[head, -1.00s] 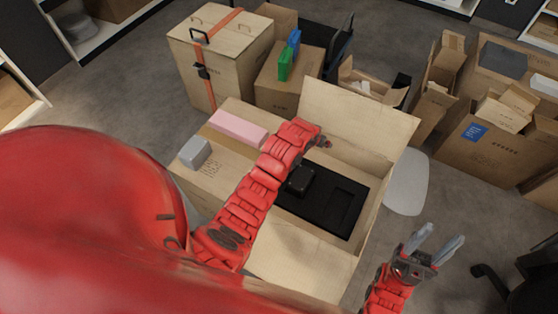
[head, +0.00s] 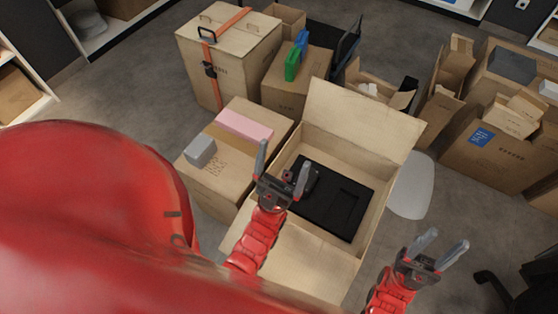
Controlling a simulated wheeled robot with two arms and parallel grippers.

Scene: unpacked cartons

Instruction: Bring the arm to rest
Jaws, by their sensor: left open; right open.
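My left gripper (head: 283,172) is open and empty, its fingers pointing up in the picture. It appears in front of the left side of the open carton (head: 375,215); how high it is above the carton I cannot tell. Its red arm comes up from the bottom of the view. My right gripper (head: 442,246) is open and empty, to the right of the open carton and over the floor. Inside the carton lies a black insert (head: 345,207) with a recess, and a dark object (head: 312,178) sits at its left part, partly hidden behind my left gripper.
A carton (head: 215,175) left of the open one bears a pink block (head: 244,126) and a grey block (head: 200,151). Behind stand a tall strapped box (head: 240,65) and a carton with green (head: 292,65) and blue items. More cartons (head: 500,150) crowd the right. Grey floor shows between.

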